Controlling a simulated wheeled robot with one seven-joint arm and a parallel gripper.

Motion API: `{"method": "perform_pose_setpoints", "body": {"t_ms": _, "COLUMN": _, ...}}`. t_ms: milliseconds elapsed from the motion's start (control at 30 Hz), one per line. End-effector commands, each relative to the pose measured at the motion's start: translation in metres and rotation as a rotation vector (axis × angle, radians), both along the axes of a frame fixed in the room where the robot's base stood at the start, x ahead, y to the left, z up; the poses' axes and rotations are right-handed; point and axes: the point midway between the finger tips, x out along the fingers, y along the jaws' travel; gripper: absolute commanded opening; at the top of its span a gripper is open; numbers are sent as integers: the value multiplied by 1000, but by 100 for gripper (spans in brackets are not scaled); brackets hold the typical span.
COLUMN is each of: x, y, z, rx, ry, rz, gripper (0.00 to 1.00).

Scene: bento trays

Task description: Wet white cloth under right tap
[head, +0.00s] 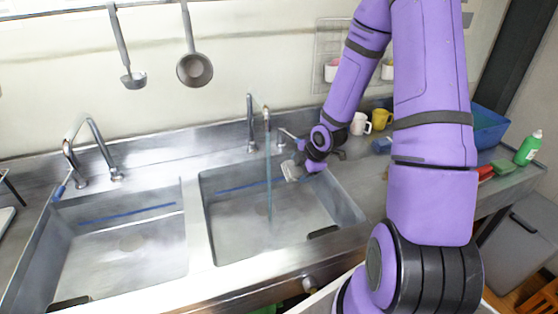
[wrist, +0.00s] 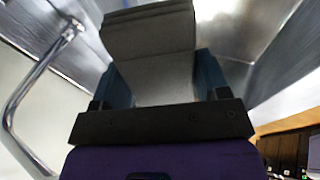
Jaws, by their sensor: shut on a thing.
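The right tap (head: 266,112) is running, and a thin stream of water (head: 268,170) falls into the right basin (head: 235,225). My gripper (head: 299,166) is over the back right part of that basin, to the right of the stream. It is shut on the white cloth (head: 290,172), which hangs from the fingers, slightly apart from the water in the head view. In the wrist view the cloth (wrist: 150,40) looks grey and folded, between the blue fingers. The wrist view does not show whether the cloth is wet.
The left tap (head: 90,145) stands behind the left basin (head: 115,250). Two mugs (head: 360,124) and a blue tub (head: 488,130) stand on the right counter, with a green bottle (head: 527,149) at its end. Ladles (head: 194,69) hang on the wall. Both basins look clear.

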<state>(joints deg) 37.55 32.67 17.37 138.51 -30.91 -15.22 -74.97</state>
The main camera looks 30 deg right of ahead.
Motion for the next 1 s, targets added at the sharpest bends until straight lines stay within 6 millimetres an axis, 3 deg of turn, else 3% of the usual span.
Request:
{"method": "perform_pose_setpoints", "body": {"t_ms": 500, "x": -31, "y": -8, "z": 26, "rx": -1, "ry": -1, "rz": -2, "gripper": 50}}
{"method": "perform_pose_setpoints", "body": {"t_ms": 1000, "x": -33, "y": -8, "z": 27, "rx": 0, "ry": 0, "rz": 0, "gripper": 50}}
